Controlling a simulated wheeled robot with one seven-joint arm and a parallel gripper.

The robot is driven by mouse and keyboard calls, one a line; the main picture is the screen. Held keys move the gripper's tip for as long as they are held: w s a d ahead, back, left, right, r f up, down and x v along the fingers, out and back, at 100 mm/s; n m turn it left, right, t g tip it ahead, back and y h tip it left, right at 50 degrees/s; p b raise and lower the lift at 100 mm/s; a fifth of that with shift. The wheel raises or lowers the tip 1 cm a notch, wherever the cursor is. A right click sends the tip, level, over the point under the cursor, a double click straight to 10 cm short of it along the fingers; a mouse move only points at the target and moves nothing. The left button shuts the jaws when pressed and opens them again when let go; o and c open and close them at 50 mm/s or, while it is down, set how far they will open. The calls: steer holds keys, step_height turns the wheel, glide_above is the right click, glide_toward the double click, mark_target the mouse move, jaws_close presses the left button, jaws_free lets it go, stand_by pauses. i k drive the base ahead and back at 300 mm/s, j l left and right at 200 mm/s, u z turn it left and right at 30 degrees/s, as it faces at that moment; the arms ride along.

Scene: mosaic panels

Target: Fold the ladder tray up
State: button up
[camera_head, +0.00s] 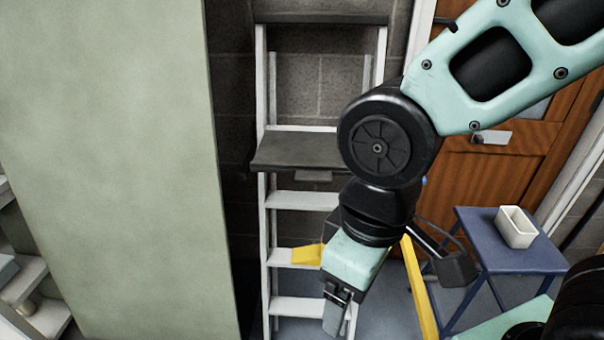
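The ladder (263,90) is a pale metal stepladder with flat steps, standing upright against the dark block wall. Its tray (295,149) is a dark grey panel that sticks out roughly level from the ladder, partway up and below the dark top (320,19). The tray's right end is hidden behind my arm. My gripper (337,312) points down in front of the lower steps, well below the tray and to its right. It appears apart from the tray. The fingers are seen edge-on, so their opening does not show.
A large pale green panel (110,150) fills the left side close to the ladder. A blue table (520,252) with a white container (515,227) stands at the right, before a wooden door (500,185). A yellow bar (420,290) stands behind my gripper.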

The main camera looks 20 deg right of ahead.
mark_target(315, 157)
steer(key=l+u, duration=0.7)
steer(key=k+l+u, duration=0.1)
steer(key=u, duration=0.2)
steer(key=l, duration=0.1)
